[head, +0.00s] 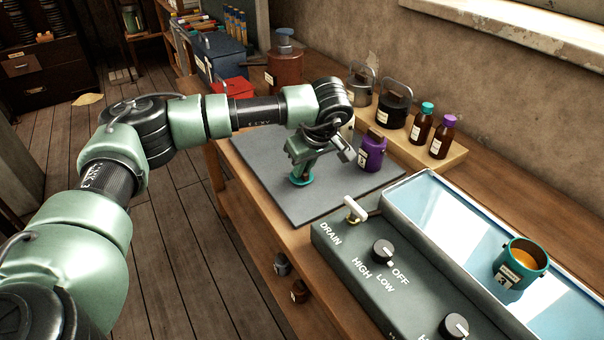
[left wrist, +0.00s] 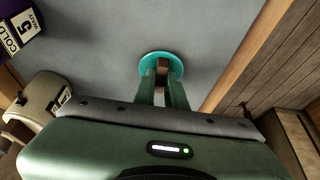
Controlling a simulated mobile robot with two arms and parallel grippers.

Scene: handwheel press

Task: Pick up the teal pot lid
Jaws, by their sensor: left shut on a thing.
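The teal pot lid (head: 302,180) is at the grey mat (head: 262,165), below my left gripper (head: 304,172). It also shows as a teal disc in the left wrist view (left wrist: 161,59), with a brown knob between the fingers. My left gripper (left wrist: 161,82) is shut on the lid's knob, pointing down. I cannot tell whether the lid touches the mat. A teal pot (head: 522,262) with orange contents stands in the blue-lined tray on the right. My right gripper is not in view.
A purple pot (head: 372,154) stands close right of my left gripper. A cream pot (left wrist: 40,102) is near it in the wrist view. Bottles and dark pots line a wooden board behind. The control box (head: 385,262) with knobs fills the front.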

